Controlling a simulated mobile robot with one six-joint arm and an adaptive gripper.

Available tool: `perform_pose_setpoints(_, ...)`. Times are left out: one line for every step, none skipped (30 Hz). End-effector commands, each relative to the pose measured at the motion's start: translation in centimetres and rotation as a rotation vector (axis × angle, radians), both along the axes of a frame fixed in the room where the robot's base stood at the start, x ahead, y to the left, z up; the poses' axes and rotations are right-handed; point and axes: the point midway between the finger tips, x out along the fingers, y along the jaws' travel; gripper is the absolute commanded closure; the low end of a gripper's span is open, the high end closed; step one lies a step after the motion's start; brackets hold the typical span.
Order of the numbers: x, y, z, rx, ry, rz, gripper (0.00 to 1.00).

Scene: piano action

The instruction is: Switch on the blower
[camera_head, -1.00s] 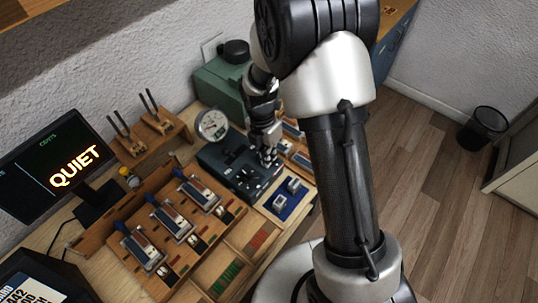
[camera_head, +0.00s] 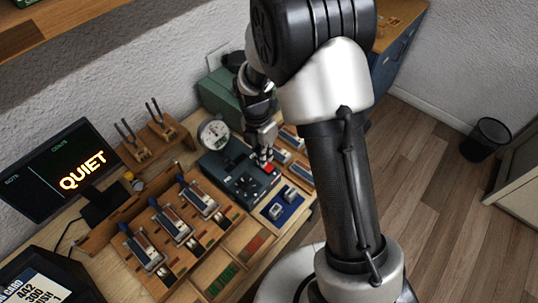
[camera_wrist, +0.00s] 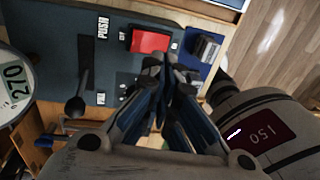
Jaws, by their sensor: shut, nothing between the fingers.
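The blower unit, a dark grey box (camera_head: 238,182), stands on the bench, and its dark panel fills the upper left of the wrist view (camera_wrist: 60,60). A red rocker switch (camera_wrist: 150,40) sits on the panel between small white labels; it also shows in the head view (camera_head: 269,169). I cannot tell which way the rocker is tilted. My gripper (camera_wrist: 171,64) is shut and empty, its tips close beside the switch's lower edge in the wrist view. In the head view my gripper (camera_head: 264,158) points down at the switch; contact cannot be told.
A black lever (camera_wrist: 78,100) stands in a slot on the panel. A round gauge (camera_head: 213,133) is beside the box. A blue tray (camera_head: 282,205) with small blocks is near the switch. A wooden rack (camera_head: 177,228) and a screen reading QUIET (camera_head: 58,165) are left.

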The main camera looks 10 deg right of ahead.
Motion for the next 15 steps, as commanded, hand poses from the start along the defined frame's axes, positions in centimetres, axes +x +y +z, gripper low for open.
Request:
perform_pose_setpoints(0.0,-0.2,1.9,0.001,-0.007,-0.001,1.0)
perform_pose_setpoints(0.0,-0.3,2.6,0.001,-0.007,-0.002,1.0)
perform_pose_setpoints(-0.2,-0.3,3.5,0.001,-0.005,-0.002,1.0)
perform_pose_setpoints(-0.2,-0.4,4.2,0.001,-0.007,-0.002,1.0)
perform_pose_setpoints(-0.3,-0.4,4.8,0.001,-0.005,-0.002,1.0)
perform_pose_setpoints(-0.4,-0.5,5.7,0.001,-0.005,-0.002,1.0)
perform_pose_setpoints(-0.5,-0.5,6.2,0.001,-0.005,-0.001,1.0)
perform_pose_setpoints(-0.6,-0.6,6.7,0.001,-0.004,-0.001,1.0)
perform_pose_setpoints(-0.6,-0.6,7.4,0.001,-0.004,-0.001,1.0)
perform_pose_setpoints(-0.7,-0.6,7.8,0.001,-0.004,-0.001,1.0)
perform_pose_setpoints(-0.7,-0.7,8.2,0.001,-0.003,-0.001,1.0)
perform_pose_setpoints(-0.8,-0.7,8.6,0.0,-0.002,-0.001,1.0)
perform_pose_setpoints(-0.8,-0.7,8.9,0.0,-0.002,-0.001,1.0)
perform_pose_setpoints(-0.8,-0.8,9.1,0.001,-0.003,-0.001,1.0)
perform_pose_setpoints(-0.9,-0.8,9.3,0.0,-0.002,-0.001,1.0)
